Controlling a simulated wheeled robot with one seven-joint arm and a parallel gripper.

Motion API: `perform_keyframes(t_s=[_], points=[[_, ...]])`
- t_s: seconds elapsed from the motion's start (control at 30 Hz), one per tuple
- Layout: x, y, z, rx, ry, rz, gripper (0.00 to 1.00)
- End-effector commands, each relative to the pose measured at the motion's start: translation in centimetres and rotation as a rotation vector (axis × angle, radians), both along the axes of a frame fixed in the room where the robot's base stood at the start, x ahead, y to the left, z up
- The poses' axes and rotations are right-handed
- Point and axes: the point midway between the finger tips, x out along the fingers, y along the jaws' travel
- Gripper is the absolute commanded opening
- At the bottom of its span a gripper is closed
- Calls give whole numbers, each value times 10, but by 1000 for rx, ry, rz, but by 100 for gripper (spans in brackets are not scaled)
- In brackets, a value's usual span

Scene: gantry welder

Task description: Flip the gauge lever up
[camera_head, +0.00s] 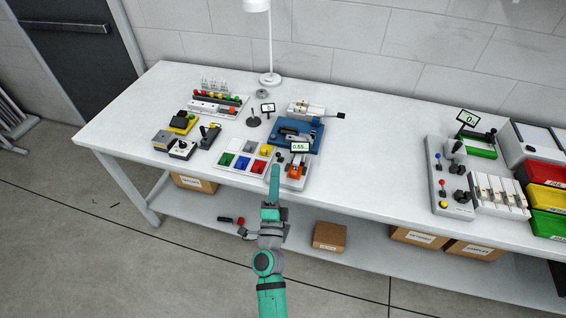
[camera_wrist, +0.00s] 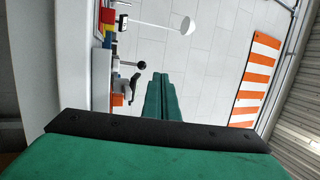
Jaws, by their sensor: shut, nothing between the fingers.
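The gauge, an orange device (camera_head: 296,172) with a small display (camera_head: 300,147), stands near the table's front edge, in the middle of the body view. In the wrist view, an orange block (camera_wrist: 117,99) shows at the left with a dark bent handle (camera_wrist: 134,88) by it. A black ball-ended lever (camera_wrist: 142,65) sticks out just beyond it; I cannot tell for certain which of these is the gauge lever. My gripper (camera_head: 275,168) is shut and empty, just left of the orange device. Its green fingers (camera_wrist: 172,80) lie together, apart from the ball in the wrist view.
A blue fixture (camera_head: 312,137) and a lamp (camera_head: 269,78) stand behind. A lever panel (camera_head: 456,212) and stacked coloured bins (camera_head: 546,198) are at the right. The table (camera_head: 370,165) is clear between.

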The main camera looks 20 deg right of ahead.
Motion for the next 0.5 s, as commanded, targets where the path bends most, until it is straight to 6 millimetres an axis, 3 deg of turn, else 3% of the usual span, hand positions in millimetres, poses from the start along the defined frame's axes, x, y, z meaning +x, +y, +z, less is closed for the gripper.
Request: perform_keyframes(t_s=[0.2, 0.5], points=[[-40, 3, -5, -1, 1, -17, 0], [-66, 9, -7, 0, -1, -23, 0]])
